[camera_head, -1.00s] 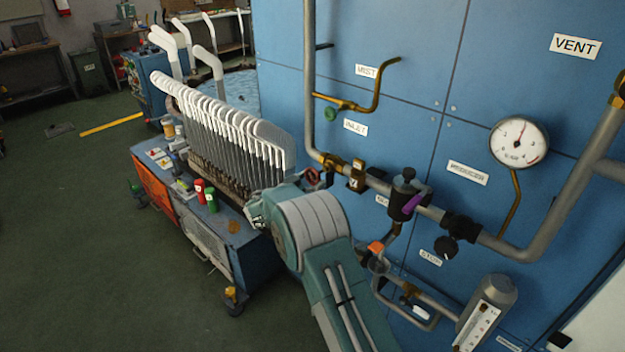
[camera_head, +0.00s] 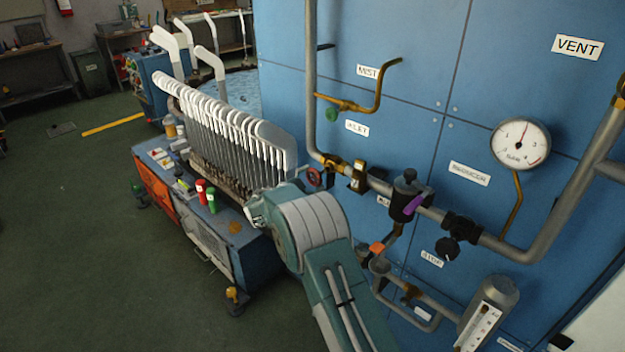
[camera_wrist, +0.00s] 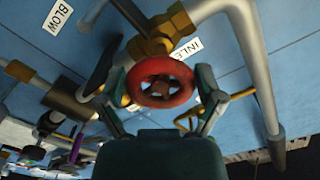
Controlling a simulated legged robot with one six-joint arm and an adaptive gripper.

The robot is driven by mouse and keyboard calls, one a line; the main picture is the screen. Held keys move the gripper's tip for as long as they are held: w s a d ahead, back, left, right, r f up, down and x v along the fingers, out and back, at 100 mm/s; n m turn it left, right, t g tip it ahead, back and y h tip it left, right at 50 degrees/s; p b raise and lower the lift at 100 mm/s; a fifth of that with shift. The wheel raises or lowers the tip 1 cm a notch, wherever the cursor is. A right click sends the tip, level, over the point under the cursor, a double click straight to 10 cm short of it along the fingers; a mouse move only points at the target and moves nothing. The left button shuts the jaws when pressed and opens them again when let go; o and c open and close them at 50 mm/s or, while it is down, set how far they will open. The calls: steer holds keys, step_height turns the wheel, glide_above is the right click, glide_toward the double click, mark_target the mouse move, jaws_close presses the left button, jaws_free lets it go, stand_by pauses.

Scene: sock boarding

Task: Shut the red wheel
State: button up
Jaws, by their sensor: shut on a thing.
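The red wheel (camera_wrist: 160,84) is a small round handwheel on a brass valve (camera_wrist: 163,30) in the pipe on the blue panel. In the wrist view my gripper (camera_wrist: 160,92) has one finger on each side of the wheel, shut on its rim. In the head view the wheel (camera_head: 315,177) shows just past my teal and grey arm, below the INLET label (camera_head: 357,128). My gripper's fingers are hidden behind the arm there.
A pressure gauge (camera_head: 520,143), a black knob (camera_head: 447,247) and a regulator (camera_head: 408,190) sit along the pipe to the right. A cart with a row of white-topped boards (camera_head: 225,125) stands to the left. Green floor is open at lower left.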

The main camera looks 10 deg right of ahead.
steer(key=shift+f, duration=0.3)
steer(key=o, duration=0.9)
steer(key=shift+c, duration=0.2)
steer(key=shift+a+r, duration=0.1)
steer(key=shift+r, duration=0.1)
steer(key=v, duration=1.2)
